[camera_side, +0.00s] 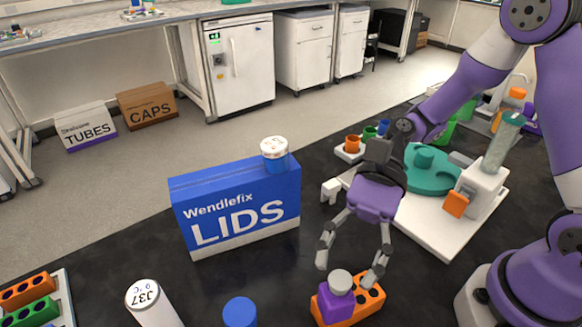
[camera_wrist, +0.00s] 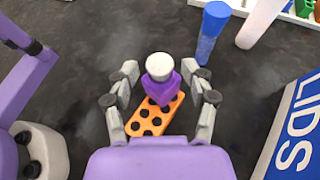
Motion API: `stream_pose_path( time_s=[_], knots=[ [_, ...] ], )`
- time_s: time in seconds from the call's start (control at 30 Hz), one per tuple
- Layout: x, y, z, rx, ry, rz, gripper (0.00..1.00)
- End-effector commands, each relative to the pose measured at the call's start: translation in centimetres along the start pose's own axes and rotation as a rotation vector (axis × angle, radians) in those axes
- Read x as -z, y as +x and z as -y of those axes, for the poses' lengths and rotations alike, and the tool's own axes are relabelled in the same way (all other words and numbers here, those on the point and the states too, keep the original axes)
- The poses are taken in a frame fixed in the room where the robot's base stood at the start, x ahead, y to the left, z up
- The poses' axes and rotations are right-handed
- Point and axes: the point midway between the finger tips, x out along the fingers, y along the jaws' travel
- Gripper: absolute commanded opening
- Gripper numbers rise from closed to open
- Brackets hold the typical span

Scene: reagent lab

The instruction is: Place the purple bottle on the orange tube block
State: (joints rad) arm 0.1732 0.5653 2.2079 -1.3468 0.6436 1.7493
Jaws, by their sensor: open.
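The purple bottle (camera_side: 337,305) with a pale grey cap stands on one end of the orange tube block (camera_side: 368,306). It looks about upright; its base contact is hard to make out. The wrist view shows the bottle (camera_wrist: 161,90) over the far end of the block (camera_wrist: 150,122), with several open holes nearer to me. My gripper (camera_side: 350,266) is open above the block, its fingers spread. In the wrist view the fingers of my gripper (camera_wrist: 160,98) lie on either side of the bottle, with gaps, not touching it.
A blue LIDS box (camera_side: 236,210) with a white-capped blue bottle (camera_side: 275,156) on it stands behind left. A blue-capped tube (camera_side: 240,313) and a white J37 tube (camera_side: 152,305) are at the front. A rack (camera_side: 40,309) is far left. A white-based machine (camera_side: 435,240) stands right.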

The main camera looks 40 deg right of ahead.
Motion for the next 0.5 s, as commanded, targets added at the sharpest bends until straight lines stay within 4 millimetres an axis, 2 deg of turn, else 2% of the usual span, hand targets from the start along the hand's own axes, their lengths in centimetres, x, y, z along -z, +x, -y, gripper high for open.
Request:
stream_pose_path(
  time_s=[0.1, 0.27, 0.37, 0.5],
  knots=[
    [0.0, -1.9, 0.1, 0.004, -0.001, 0.000, 0.60],
    [0.2, -3.1, 0.1, 0.005, -0.055, -0.055, 0.60],
    [0.7, -3.6, 0.2, 0.007, -0.212, -0.211, 0.60],
    [1.6, -6.1, 0.3, -0.034, -0.568, -0.573, 0.60]
  ],
)
